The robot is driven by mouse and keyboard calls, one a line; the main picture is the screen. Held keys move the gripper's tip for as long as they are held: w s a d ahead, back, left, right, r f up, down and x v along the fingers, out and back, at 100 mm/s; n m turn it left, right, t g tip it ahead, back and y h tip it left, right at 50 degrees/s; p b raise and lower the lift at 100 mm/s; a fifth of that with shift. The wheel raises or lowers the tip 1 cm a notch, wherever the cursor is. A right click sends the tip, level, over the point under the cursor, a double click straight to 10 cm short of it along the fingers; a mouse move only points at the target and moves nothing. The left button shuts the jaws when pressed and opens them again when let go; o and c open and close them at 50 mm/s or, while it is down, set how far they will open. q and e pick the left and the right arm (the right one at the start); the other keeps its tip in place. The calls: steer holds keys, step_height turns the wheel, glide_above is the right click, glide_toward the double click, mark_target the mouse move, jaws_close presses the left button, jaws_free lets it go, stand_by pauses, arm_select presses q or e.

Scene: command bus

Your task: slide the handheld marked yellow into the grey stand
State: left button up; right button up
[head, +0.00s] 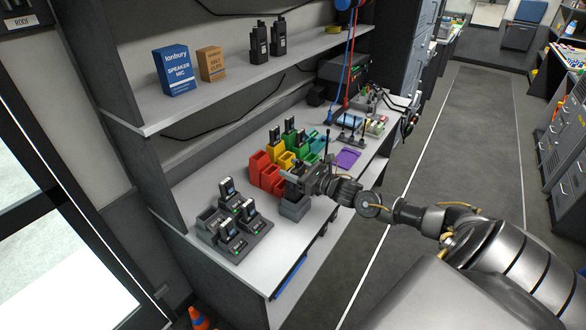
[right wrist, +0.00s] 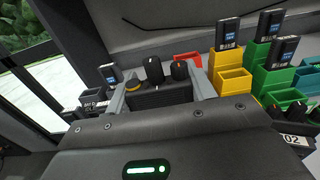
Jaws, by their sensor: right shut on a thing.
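My right gripper (head: 297,184) is shut on a dark handheld radio, above the front of the workbench. In the right wrist view the handheld (right wrist: 160,96) sits between the two grey fingers of the gripper (right wrist: 160,94), its black knobs upward. The grey stand (head: 294,209) is on the bench directly below the gripper, in front of the red stands. The handheld's lower end is hidden, so I cannot tell whether it is inside the stand's mouth. My left gripper is not in view.
Red (head: 267,172), yellow (head: 285,160) and green stands (head: 301,145) stand close behind the grey one, some holding upright packs. A black charger (head: 238,240) with several devices is at the left. The bench's front edge is near.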

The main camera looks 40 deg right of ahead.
steer(key=shift+f+b, duration=0.5)
steer(key=shift+f, duration=0.35)
steer(key=shift+f+b, duration=0.55)
steer(key=shift+b, duration=0.05)
steer(key=shift+f, duration=0.2)
steer(key=o, duration=1.5)
steer(key=shift+f, duration=0.15)
steer(key=shift+s+b, duration=0.15)
steer(key=shift+b, duration=0.15)
